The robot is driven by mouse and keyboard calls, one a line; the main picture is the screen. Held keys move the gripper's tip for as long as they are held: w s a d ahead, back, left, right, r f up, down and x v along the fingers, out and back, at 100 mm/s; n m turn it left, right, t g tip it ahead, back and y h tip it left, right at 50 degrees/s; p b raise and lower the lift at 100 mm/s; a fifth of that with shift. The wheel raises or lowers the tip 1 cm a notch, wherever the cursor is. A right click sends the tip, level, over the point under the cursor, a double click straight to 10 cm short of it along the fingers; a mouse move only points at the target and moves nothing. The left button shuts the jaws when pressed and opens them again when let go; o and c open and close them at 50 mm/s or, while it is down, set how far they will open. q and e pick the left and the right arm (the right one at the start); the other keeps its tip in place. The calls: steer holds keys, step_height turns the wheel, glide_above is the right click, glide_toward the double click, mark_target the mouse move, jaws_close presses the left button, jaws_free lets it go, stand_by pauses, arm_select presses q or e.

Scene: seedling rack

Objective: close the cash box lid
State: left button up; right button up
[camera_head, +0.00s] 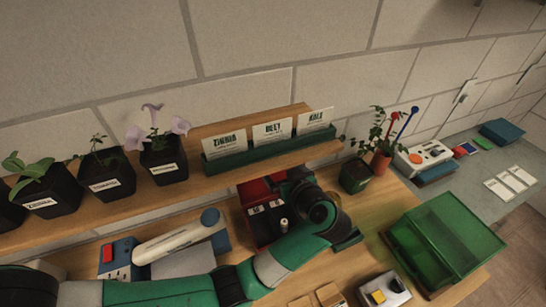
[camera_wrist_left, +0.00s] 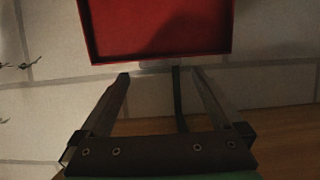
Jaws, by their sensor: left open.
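The cash box is red, with its open lid (camera_head: 258,190) standing up at the back under the shelf. Its black inner tray (camera_head: 268,222) shows in front, partly behind my arm. In the left wrist view the red lid (camera_wrist_left: 160,28) fills the top middle, with a raised rim. My left gripper (camera_wrist_left: 159,74) is open and empty, its two fingertips just below the lid's lower edge in that picture. I cannot tell whether they touch it. In the head view my left wrist covers the box's right side, and the fingertips are hidden. My right gripper is not in view.
A wooden shelf (camera_head: 225,137) with potted plants and a seed packet holder (camera_head: 265,142) hangs just above the box. A white and blue device (camera_head: 180,240) stands left of it. A potted plant (camera_head: 355,175) and a green crate (camera_head: 440,240) stand to the right.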

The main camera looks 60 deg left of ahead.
arm_select(q)
steer(key=x, duration=0.3)
steer(key=r+x, duration=0.1)
steer(key=x, duration=0.1)
steer(key=shift+a+f, duration=0.1)
steer(key=shift+a, duration=0.25)
jaws_close()
